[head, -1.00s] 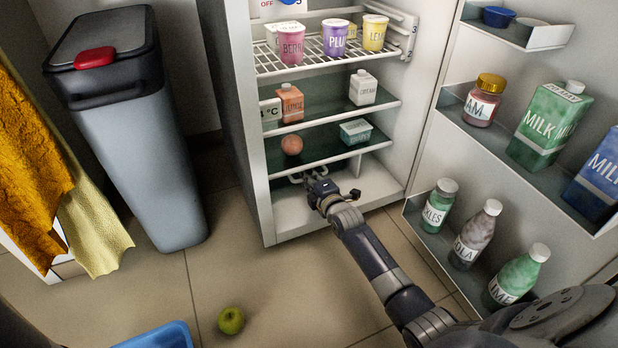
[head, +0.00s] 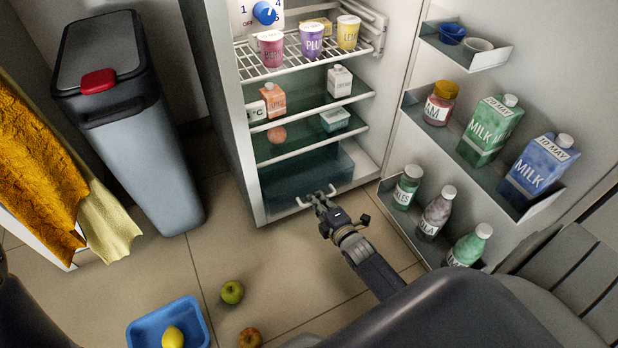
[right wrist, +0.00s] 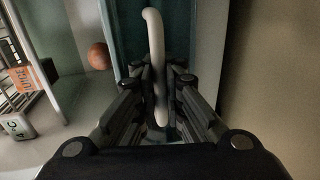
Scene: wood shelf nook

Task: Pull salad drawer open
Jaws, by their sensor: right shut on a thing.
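The salad drawer (head: 290,190) is a dark teal see-through box at the bottom of the open fridge. Its pale bar handle (head: 303,204) faces out at the fridge's front edge. My right gripper (head: 322,201) is at the handle. In the right wrist view the handle (right wrist: 153,50) runs between the fingers of my right gripper (right wrist: 158,85), which are shut on it. The teal drawer front (right wrist: 126,40) shows beside it. My left gripper is not in view.
The fridge door with a green milk carton (head: 492,130) and bottles stands open at right. A grey bin (head: 150,160) stands left of the fridge. On the floor are a green apple (head: 232,292), a reddish apple (head: 250,338) and a blue tray (head: 138,333) holding a lemon (head: 173,337).

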